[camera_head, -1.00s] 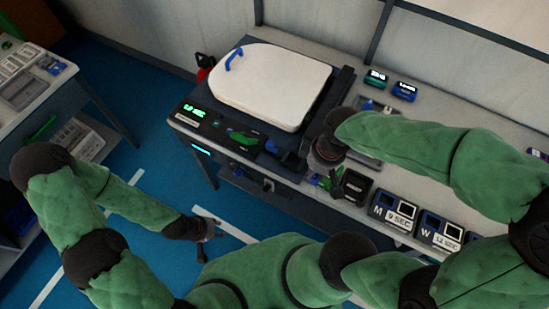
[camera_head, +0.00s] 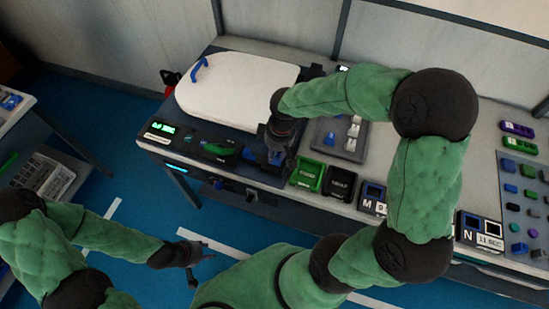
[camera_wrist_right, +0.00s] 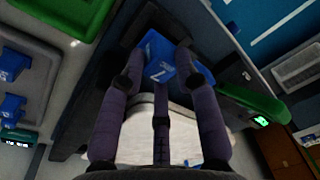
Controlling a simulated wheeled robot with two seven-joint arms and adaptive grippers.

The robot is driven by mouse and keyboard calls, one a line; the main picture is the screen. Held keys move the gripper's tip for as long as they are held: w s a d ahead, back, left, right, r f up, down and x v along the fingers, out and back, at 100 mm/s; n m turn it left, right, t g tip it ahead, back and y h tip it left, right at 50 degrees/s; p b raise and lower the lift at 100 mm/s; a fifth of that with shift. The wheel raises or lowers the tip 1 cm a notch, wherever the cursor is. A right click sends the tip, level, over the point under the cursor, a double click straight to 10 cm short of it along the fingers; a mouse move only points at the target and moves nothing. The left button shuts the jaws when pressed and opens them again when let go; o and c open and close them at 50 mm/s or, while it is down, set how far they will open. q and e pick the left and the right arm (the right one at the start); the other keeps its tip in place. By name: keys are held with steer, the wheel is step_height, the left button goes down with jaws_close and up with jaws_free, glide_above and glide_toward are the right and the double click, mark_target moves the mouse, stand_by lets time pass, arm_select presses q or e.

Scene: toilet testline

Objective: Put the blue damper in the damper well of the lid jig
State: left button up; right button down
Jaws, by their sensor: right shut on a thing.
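My right gripper (camera_wrist_right: 160,75) is shut on the blue damper (camera_wrist_right: 158,52), a small block with a white mark on its face. In the head view the right gripper (camera_head: 276,145) hangs over the right front of the lid jig (camera_head: 222,138), and blue shows at its fingertips. The white lid (camera_head: 235,90) lies on the jig and also shows behind the fingers in the wrist view (camera_wrist_right: 148,128). The damper well cannot be made out, and I cannot tell whether the damper touches the jig. My left gripper (camera_head: 196,263) is open and empty over the floor.
A blue handle (camera_head: 199,68) stands at the lid's far left. A green piece (camera_head: 221,149) is on the jig's front. Green and black bins (camera_head: 309,175) and a grey tray (camera_head: 340,137) with several parts stand right of the gripper. Timer boxes line the front edge.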

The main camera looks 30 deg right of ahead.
mark_target(275, 157)
steer(key=shift+w+f, duration=0.3)
steer(key=shift+f, duration=0.15)
steer(key=shift+w+f+b, duration=0.15)
steer(key=shift+f+b, duration=0.5)
steer(key=shift+f, duration=0.95)
steer(key=shift+f, duration=0.1)
steer(key=c, duration=0.9)
jaws_free()
steer(key=shift+r, duration=0.2)
steer(key=r+p, duration=0.1)
steer(key=r, duration=0.3)
steer(key=r+p, duration=0.1)
steer(key=r, duration=0.3)
steer(key=s+d+r+p, duration=0.1)
steer(key=r, duration=0.2)
steer(key=shift+r+p, duration=0.3)
steer(key=shift+r, duration=0.1)
